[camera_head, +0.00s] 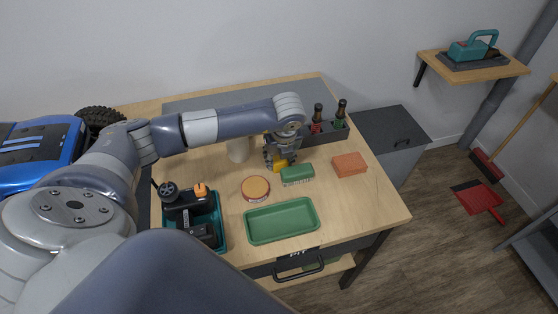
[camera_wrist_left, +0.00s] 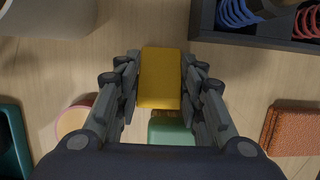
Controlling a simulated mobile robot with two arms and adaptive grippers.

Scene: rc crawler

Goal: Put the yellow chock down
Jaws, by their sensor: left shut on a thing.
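The yellow chock (camera_head: 281,163) is at the tips of my left gripper (camera_head: 279,158) in the head view, over the far middle of the workbench (camera_head: 375,205). In the left wrist view the chock (camera_wrist_left: 160,80) sits between the two fingers of the left gripper (camera_wrist_left: 160,72), which are shut on it from both sides. Its near end is close to a green block (camera_wrist_left: 171,132), partly hidden below it. I cannot tell whether the chock touches the bench top. My right gripper is not in view.
Near the chock are a green block (camera_head: 297,175), an orange-red block (camera_head: 349,165), a round tin (camera_head: 256,189) and a white cylinder (camera_head: 238,150). A dark tool holder (camera_head: 325,133) stands behind. A green tray (camera_head: 282,220) and a teal bin (camera_head: 221,235) lie in front.

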